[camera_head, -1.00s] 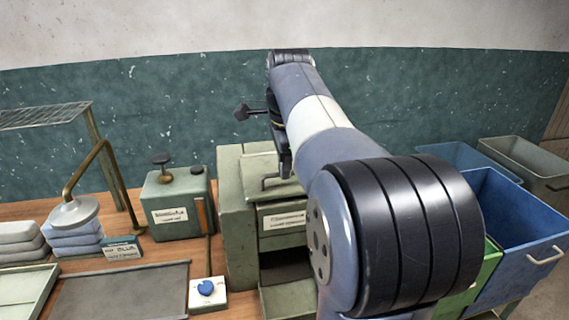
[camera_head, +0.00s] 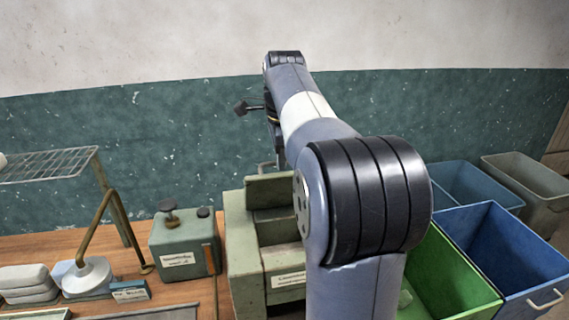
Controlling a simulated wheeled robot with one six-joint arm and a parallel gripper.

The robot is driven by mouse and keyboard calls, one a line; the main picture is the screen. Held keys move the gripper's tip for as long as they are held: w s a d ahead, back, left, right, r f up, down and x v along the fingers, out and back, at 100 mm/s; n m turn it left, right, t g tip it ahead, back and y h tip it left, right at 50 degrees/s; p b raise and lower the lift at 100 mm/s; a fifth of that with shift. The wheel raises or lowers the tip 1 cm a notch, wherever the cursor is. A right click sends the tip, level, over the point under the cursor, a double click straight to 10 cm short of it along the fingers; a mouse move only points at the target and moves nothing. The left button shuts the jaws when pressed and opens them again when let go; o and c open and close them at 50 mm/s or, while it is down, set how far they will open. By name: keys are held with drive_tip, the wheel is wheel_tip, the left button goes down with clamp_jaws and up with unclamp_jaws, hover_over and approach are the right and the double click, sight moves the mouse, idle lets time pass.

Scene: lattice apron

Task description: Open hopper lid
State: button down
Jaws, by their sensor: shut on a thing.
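The hopper is a pale green box (camera_head: 242,255) on the bench in the middle of the view, with a paper label on its front. Its lid (camera_head: 275,190) stands raised at a steep tilt at the back, and a recess shows below it. A thin handle (camera_head: 264,166) rises at the lid's top edge. My gripper (camera_head: 278,153) points down at that handle and is shut on it. My arm hides the right part of the hopper and lid, and the fingertips are small and partly hidden.
A green canister (camera_head: 183,249) with dark knobs stands left of the hopper. A lamp-like brass arm with a white base (camera_head: 87,279), folded cloths (camera_head: 25,283) and a wire rack (camera_head: 45,166) are further left. Green (camera_head: 450,280) and blue (camera_head: 505,250) bins stand at the right.

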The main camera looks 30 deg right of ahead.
drive_tip(key=w+d+f, duration=0.1)
drive_tip(key=w+d, duration=0.1)
drive_tip(key=w, duration=0.5)
drive_tip(key=w+d+f, duration=0.1)
drive_tip(key=w, duration=0.5)
drive_tip(key=shift+w+d+f, duration=0.2)
drive_tip(key=shift+w+d, duration=0.15)
drive_tip(key=shift+d, duration=0.05)
drive_tip(key=shift+w, duration=0.15)
